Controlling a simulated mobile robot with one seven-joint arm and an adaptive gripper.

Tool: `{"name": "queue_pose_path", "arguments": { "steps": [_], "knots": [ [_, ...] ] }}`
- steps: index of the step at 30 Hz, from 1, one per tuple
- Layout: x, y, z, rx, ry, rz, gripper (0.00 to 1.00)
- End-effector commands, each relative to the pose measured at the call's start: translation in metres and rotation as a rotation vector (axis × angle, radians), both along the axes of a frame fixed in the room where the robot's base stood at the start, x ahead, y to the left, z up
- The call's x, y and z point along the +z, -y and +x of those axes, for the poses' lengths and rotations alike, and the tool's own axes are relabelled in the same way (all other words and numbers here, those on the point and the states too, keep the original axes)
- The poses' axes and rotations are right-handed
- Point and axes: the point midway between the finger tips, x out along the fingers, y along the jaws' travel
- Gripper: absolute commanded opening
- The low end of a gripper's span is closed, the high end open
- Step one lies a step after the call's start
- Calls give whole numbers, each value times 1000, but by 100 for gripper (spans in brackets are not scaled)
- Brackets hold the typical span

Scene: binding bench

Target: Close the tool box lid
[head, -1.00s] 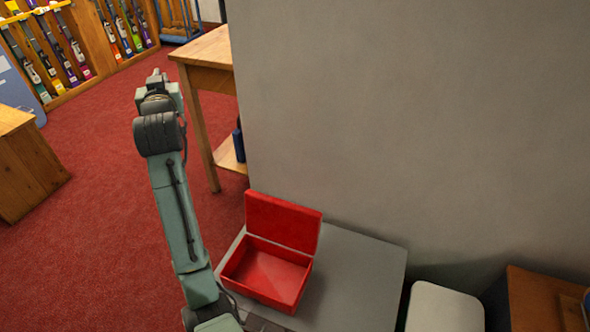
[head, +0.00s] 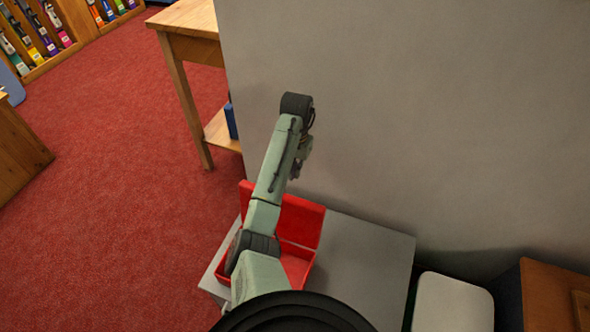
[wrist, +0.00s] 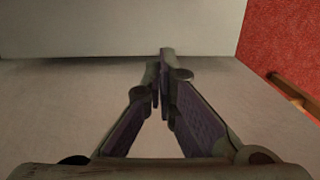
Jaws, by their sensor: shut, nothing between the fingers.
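The red tool box (head: 298,268) sits on a grey bench top (head: 365,262) against the wall. Its red lid (head: 300,220) stands open and upright along the back edge. My arm crosses in front and hides the left part of the box and lid. In the head view the end of my arm is up by the wall, above the lid, and the fingertips are hard to make out. In the wrist view my gripper (wrist: 159,85) is shut and empty, with its fingers close together. The box does not show in the wrist view.
A grey wall (head: 420,120) rises directly behind the bench. A wooden table (head: 190,35) stands beyond it at the left. A pale rounded stool or bin (head: 452,303) and a wooden cabinet (head: 550,295) are at the right. Red carpet (head: 120,180) lies clear at the left.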

Motion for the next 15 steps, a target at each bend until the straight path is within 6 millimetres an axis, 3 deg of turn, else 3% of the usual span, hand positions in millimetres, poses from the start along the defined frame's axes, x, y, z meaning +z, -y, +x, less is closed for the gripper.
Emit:
{"name": "queue_pose_path", "arguments": {
  "steps": [1, 8, 15],
  "knots": [
    [-21, 1, -1, 0, -2, -2, 0],
    [-59, -1, -3, 2, -2, 1, 0],
    [-44, -13, -30, 2, 2, -2, 0]
  ]
}}
